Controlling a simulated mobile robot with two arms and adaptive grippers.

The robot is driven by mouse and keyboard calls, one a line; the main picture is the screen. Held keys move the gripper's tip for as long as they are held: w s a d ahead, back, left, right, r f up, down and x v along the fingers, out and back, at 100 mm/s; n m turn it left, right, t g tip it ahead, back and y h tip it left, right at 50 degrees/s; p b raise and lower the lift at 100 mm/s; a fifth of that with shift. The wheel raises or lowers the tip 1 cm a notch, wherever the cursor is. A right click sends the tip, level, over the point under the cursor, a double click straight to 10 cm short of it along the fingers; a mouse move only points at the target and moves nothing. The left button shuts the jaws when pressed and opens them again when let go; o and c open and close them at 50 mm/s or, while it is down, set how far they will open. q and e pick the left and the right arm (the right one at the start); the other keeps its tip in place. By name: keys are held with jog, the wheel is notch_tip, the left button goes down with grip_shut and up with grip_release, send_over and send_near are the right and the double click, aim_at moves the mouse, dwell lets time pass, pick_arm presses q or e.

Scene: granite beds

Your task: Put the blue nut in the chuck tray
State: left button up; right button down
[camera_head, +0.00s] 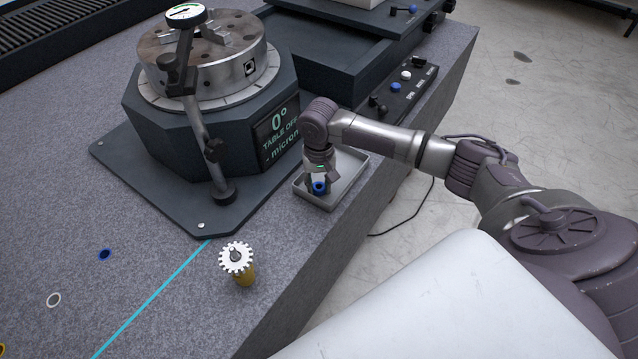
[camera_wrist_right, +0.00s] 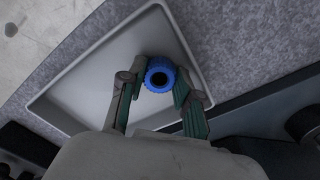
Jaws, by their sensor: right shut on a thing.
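The blue nut (camera_head: 319,187) is a ring with a dark hole, held between the fingertips of my right gripper (camera_head: 321,180). The right wrist view shows the nut (camera_wrist_right: 160,76) between the two fingers of the right gripper (camera_wrist_right: 159,84). The chuck tray (camera_head: 345,189) is a shallow grey square tray near the bench's right edge. In the right wrist view, the tray (camera_wrist_right: 100,75) lies beneath the nut. I cannot tell whether the nut touches the tray floor. My left gripper is not in view.
A dark rotary table (camera_head: 165,140) with a round chuck and gauge stands left of the tray. A toothed white wheel on a brass post (camera_head: 238,262) stands in front. A button panel (camera_head: 400,88) is behind.

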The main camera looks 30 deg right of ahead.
jog(key=shift+f, duration=0.1)
jog(key=c, duration=1.1)
grip_release()
notch_tip(320, 180, up, 12)
jog(key=shift+r+p, duration=0.1)
jog(key=shift+p, duration=0.35)
